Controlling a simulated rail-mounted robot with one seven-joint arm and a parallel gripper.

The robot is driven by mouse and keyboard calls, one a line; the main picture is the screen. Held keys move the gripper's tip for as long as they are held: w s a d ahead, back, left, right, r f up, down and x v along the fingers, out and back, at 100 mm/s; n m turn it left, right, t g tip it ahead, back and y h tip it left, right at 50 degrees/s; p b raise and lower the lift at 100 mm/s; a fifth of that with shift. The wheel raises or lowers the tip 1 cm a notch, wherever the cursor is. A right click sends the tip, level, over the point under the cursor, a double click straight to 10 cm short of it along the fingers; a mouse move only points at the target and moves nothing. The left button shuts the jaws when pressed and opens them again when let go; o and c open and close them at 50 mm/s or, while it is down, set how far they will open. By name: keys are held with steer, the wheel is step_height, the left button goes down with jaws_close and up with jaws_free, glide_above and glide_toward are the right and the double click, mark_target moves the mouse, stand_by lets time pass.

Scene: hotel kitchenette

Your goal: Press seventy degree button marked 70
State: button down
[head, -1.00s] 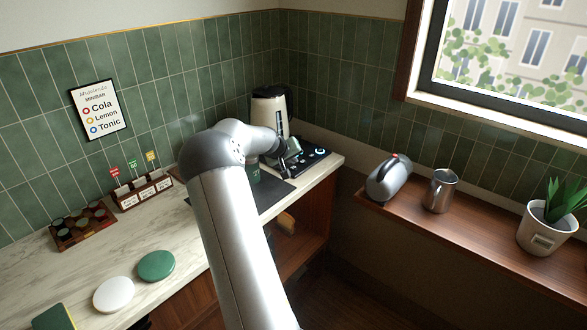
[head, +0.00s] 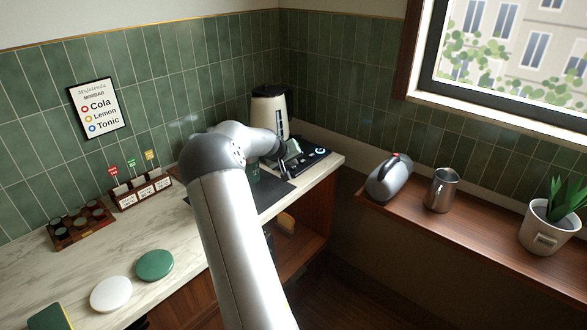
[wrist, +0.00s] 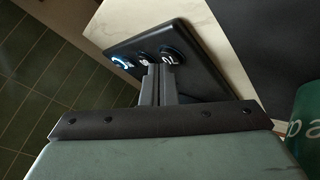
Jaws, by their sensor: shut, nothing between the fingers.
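The dark button panel (head: 318,158) lies at the right end of the counter, in front of the kettle. In the wrist view the panel (wrist: 205,70) shows a row of round buttons. The one at the right, the 70 button (wrist: 170,57), has a pale ring and a mark that looks like an upturned 70. A middle button (wrist: 145,58) is partly hidden by the fingertips. A button with a lit blue ring (wrist: 121,62) is at the left. My gripper (wrist: 158,68) is shut and empty, its tips between the middle and 70 buttons in the picture; contact cannot be told.
The cream and black kettle (head: 270,110) stands behind the panel. A dark mat (head: 272,198) and a green cup (head: 253,172) are near my wrist.

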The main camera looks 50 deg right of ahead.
mark_target(292, 169)
steer(key=shift+f, duration=0.25)
steer(key=shift+r, duration=0.15)
stand_by(0.4)
steer(key=shift+r, duration=0.6)
steer(key=shift+r+p, duration=1.2)
steer(key=shift+r, duration=1.35)
